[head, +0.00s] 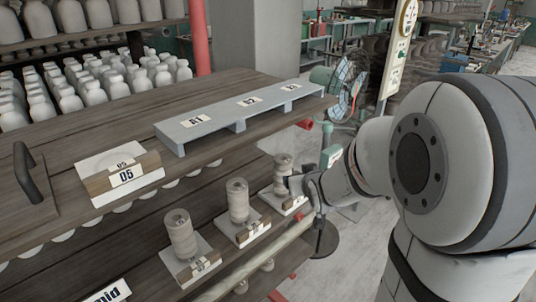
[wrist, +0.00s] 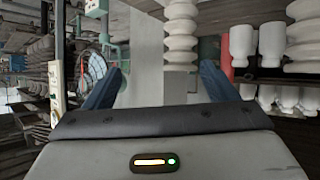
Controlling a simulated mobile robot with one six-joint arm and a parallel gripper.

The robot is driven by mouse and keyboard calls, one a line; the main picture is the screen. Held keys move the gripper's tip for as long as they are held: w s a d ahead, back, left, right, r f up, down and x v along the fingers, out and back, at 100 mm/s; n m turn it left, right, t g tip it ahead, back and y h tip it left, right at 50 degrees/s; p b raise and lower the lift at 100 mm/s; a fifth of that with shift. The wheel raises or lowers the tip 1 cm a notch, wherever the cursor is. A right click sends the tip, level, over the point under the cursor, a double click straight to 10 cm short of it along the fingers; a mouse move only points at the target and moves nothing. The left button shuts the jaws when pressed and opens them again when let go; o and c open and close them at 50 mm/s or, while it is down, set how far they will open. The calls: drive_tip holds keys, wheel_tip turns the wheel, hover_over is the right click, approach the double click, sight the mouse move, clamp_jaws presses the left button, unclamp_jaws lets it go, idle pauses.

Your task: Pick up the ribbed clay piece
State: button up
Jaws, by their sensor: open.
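Three ribbed clay pieces stand upright on small labelled tiles along the lower shelf in the head view: a near one (head: 180,234), a middle one (head: 238,201) and a far one (head: 283,170). My gripper (head: 296,187) is at the far piece, on its right side; its fingers partly hide that piece's tile. In the wrist view, my gripper (wrist: 163,78) is open, its two blue-grey fingers apart. A ribbed piece (wrist: 182,35) shows beyond the fingers, between their tips and nearer the right finger. I cannot tell whether either finger touches it. Another ribbed piece (wrist: 304,35) shows at the right edge.
Above the pieces, an upper shelf board (head: 80,140) carries a grey rack (head: 235,122) labelled A1 to A3 and a small block labelled D5 (head: 122,172). White bottles (head: 95,80) crowd the back shelves. A fan (head: 345,90) stands beyond the shelf; open floor lies right.

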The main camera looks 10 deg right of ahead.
sight(281, 158)
drive_tip(key=w+f+t+y, duration=0.1)
drive_tip(key=w, duration=0.1)
drive_tip(key=w+f+t, duration=0.1)
drive_tip(key=w+a+f+n+t+y+b, duration=0.1)
drive_tip(key=w, duration=0.1)
drive_tip(key=shift+w+t+y, duration=0.3)
drive_tip(key=shift+w+a+f+n+t+y, duration=0.15)
drive_tip(key=shift+w+f+t+y, duration=0.1)
drive_tip(key=shift+t+y, duration=0.2)
drive_tip(key=shift+w+a+f+n+t+y, duration=0.1)
drive_tip(key=shift+w+a+n+t+y, duration=0.1)
drive_tip(key=shift+t+y, duration=0.2)
drive_tip(key=shift+w+a+r, duration=0.15)
drive_tip(key=shift+w+a, duration=0.05)
drive_tip(key=shift+w, duration=0.4)
drive_tip(key=x, duration=0.1)
drive_tip(key=p+x, duration=0.1)
drive_tip(key=x, duration=0.1)
drive_tip(key=p+x, duration=0.1)
drive_tip(key=x, duration=0.1)
drive_tip(key=shift+w+a+r, duration=0.15)
drive_tip(key=shift+w+r, duration=0.05)
drive_tip(key=shift+r, duration=0.05)
drive_tip(key=shift+w+a+f, duration=0.1)
drive_tip(key=shift+w+a, duration=0.05)
drive_tip(key=shift+w, duration=0.35)
clamp_jaws()
